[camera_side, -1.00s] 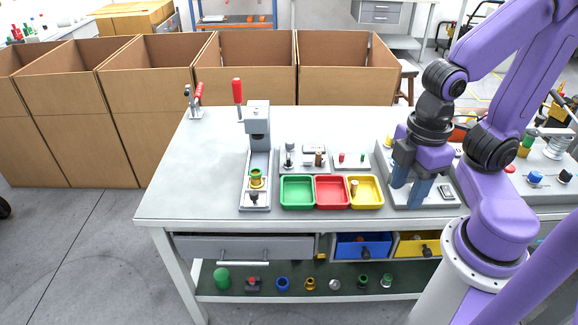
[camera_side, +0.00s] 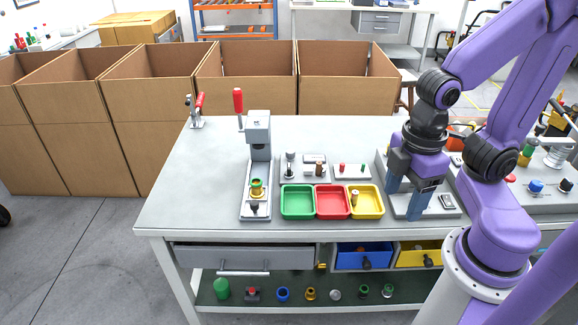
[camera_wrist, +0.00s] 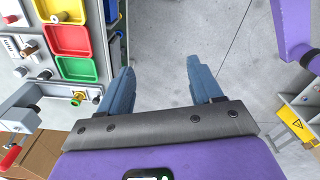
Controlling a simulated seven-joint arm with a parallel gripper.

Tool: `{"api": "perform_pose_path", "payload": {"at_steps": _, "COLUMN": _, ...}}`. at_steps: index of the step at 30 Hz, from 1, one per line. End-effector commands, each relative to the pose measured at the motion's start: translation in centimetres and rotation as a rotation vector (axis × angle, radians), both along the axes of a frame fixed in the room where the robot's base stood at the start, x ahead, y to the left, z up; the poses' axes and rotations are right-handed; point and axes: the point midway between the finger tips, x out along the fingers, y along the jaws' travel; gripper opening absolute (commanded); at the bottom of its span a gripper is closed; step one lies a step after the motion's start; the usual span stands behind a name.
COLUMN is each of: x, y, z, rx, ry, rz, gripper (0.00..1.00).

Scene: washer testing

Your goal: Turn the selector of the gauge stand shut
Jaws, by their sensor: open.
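The grey stand (camera_side: 259,152) with an upright column and long base is at the left of the bench; I take it as the gauge stand. A brass and green fitting (camera_side: 257,187) stands on its base. A small black knob (camera_side: 254,208), seemingly the selector, is at the base's front end; its exact setting is too small to tell. The wrist view shows the stand (camera_wrist: 20,118), fitting (camera_wrist: 77,97) and knob (camera_wrist: 97,96) at the left. My gripper (camera_side: 403,203) is open and empty, well to the right of the stand. Its blue fingers (camera_wrist: 160,66) are spread over the floor in the wrist view.
Green (camera_side: 297,202), red (camera_side: 333,202) and yellow (camera_side: 367,202) trays lie between stand and gripper. Small parts panels (camera_side: 304,172) are behind them. A grey panel (camera_side: 432,204) is beneath my gripper. A red-handled clamp (camera_side: 239,104) rises behind the stand.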

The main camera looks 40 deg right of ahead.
Motion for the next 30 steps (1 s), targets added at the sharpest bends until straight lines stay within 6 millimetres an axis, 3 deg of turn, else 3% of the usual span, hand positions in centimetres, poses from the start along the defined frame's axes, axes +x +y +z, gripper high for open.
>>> {"api": "perform_pose_path", "payload": {"at_steps": 5, "x": 4.3, "y": 2.0, "z": 0.7, "rx": -0.005, "ry": 0.001, "rz": -0.04, "gripper": 0.65}}
{"api": "perform_pose_path", "payload": {"at_steps": 10, "x": 10.3, "y": 3.4, "z": 1.2, "rx": -0.011, "ry": 0.001, "rz": -0.081, "gripper": 0.65}}
{"api": "perform_pose_path", "payload": {"at_steps": 16, "x": 17.8, "y": 3.6, "z": 1.2, "rx": -0.016, "ry": 0.004, "rz": -0.129, "gripper": 0.65}}
{"api": "perform_pose_path", "payload": {"at_steps": 23, "x": 26.3, "y": 1.4, "z": 0.3, "rx": -0.021, "ry": 0.008, "rz": -0.186, "gripper": 0.65}}
{"api": "perform_pose_path", "payload": {"at_steps": 30, "x": 34.2, "y": -3.6, "z": -1.5, "rx": -0.023, "ry": 0.012, "rz": -0.245, "gripper": 0.65}}
